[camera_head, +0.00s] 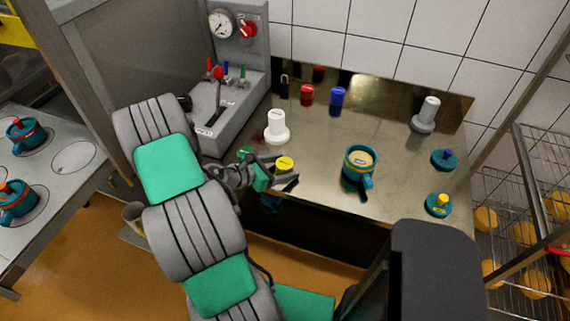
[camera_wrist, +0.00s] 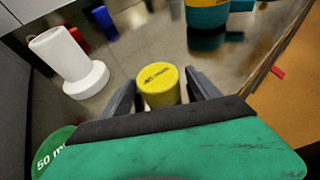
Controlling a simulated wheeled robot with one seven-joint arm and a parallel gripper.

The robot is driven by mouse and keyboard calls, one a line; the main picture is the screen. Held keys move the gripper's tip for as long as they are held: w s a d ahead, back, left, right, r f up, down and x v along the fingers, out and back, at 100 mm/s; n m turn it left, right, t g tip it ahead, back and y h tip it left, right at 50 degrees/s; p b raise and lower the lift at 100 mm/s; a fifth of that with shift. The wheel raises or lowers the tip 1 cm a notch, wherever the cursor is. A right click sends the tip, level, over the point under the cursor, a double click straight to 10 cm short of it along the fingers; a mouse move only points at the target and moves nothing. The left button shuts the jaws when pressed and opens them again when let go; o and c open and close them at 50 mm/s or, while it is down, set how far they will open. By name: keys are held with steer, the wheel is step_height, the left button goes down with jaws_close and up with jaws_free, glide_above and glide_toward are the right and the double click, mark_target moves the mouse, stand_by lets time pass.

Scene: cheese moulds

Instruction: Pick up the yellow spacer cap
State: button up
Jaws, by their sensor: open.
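The yellow spacer cap (camera_wrist: 158,84) stands upright on the metal table, with dark lettering on its top. It also shows in the head view (camera_head: 284,163), near the table's front edge. My gripper (camera_wrist: 163,80) is open, with one dark finger on each side of the yellow cap. Whether the fingers touch the cap is not clear. In the head view my gripper (camera_head: 287,181) is at the cap, and the cap's lower part is partly hidden by it.
A white flanged piece (camera_head: 276,127) stands just behind the yellow cap. A red cap (camera_head: 307,95) and a blue cap (camera_head: 337,97) stand farther back. A teal mould (camera_head: 359,166) stands to the right. A control panel (camera_head: 222,110) is at the left. The table (camera_head: 310,200) has free room between them.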

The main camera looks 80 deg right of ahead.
mark_target(282, 163)
steer(key=c, duration=1.4)
steer(key=shift+r, duration=0.1)
steer(key=shift+c, duration=0.2)
step_height(282, 163, up, 3)
steer(key=shift+w+r+b, duration=0.1)
steer(key=shift+r+b, duration=0.05)
steer(key=shift+b, duration=0.15)
steer(key=w+a+r, duration=0.2)
steer(key=a+r, duration=0.7)
steer(key=a, duration=0.5)
steer(key=shift+r, duration=0.3)
